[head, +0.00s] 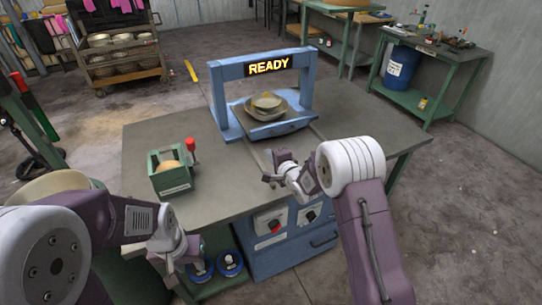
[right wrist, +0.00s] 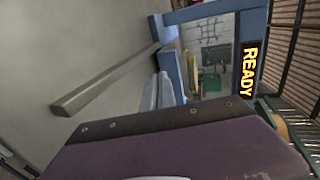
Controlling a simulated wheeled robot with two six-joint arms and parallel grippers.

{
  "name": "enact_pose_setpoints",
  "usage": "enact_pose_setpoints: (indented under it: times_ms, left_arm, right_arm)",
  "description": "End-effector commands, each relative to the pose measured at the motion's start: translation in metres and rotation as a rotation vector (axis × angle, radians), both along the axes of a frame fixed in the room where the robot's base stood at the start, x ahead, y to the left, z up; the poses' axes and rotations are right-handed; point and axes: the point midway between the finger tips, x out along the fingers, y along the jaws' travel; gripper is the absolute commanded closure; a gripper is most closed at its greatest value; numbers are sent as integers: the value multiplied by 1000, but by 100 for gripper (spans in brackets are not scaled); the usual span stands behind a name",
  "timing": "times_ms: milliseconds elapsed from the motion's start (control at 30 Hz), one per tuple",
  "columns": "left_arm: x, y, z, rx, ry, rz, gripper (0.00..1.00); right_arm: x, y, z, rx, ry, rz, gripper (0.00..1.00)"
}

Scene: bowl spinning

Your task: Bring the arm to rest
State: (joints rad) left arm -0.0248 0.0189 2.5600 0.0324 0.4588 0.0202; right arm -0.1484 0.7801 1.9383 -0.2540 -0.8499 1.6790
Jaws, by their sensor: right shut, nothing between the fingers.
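My right arm comes in from the lower right of the head view, and its gripper (head: 274,170) is over the table's front part, in front of the blue frame. It is shut with nothing in it. My left gripper (head: 180,268) hangs low at the table's front left edge, pointing down. I see nothing held in it, but its finger gap is unclear. The blue frame (head: 219,97) has a lit READY sign (head: 269,66), which also shows sideways in the right wrist view (right wrist: 249,68). Stacked bowls (head: 266,103) sit inside the frame, apart from my grippers.
The grey table (head: 150,134) carries a green box (head: 171,185) with a round tan thing and a red-topped handle at the left. A bowl rack (head: 120,62) and a green side table (head: 440,48) stand behind.

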Motion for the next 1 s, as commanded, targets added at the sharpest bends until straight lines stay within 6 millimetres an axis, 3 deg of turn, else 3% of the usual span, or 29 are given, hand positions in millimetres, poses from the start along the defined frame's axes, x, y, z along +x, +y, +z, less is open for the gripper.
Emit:
enact_pose_setpoints:
  times_ms: [367, 467, 567, 633, 700, 767, 900, 1000]
  left_arm:
    - [0, 0, 4, 0, 0, 0, 64]
    - [0, 0, 15, 0, 0, 0, 64]
    - [0, 0, 32, 0, 0, 0, 64]
    - [0, 0, 51, 0, 0, 0, 64]
    - [0, 0, 67, 0, 0, 0, 64]
    - [0, 0, 79, 0, 0, 0, 64]
    - [0, 0, 91, 0, 0, 0, 64]
    - [0, 0, 89, 0, 0, 0, 64]
  right_arm:
    - [-5, -3, 7, 0, -1, -3, 100]
    - [0, -9, 40, 5, -40, -13, 100]
    - [1, -21, 104, 16, -109, -35, 100]
    - [-10, -39, 154, 11, -124, -76, 100]
    - [-36, -64, 178, -99, -63, -116, 100]
    - [-70, -87, 175, -274, 43, -114, 100]
    - [-168, -118, 128, -669, 341, 71, 100]
    - [-241, -125, 86, -868, 533, 325, 100]
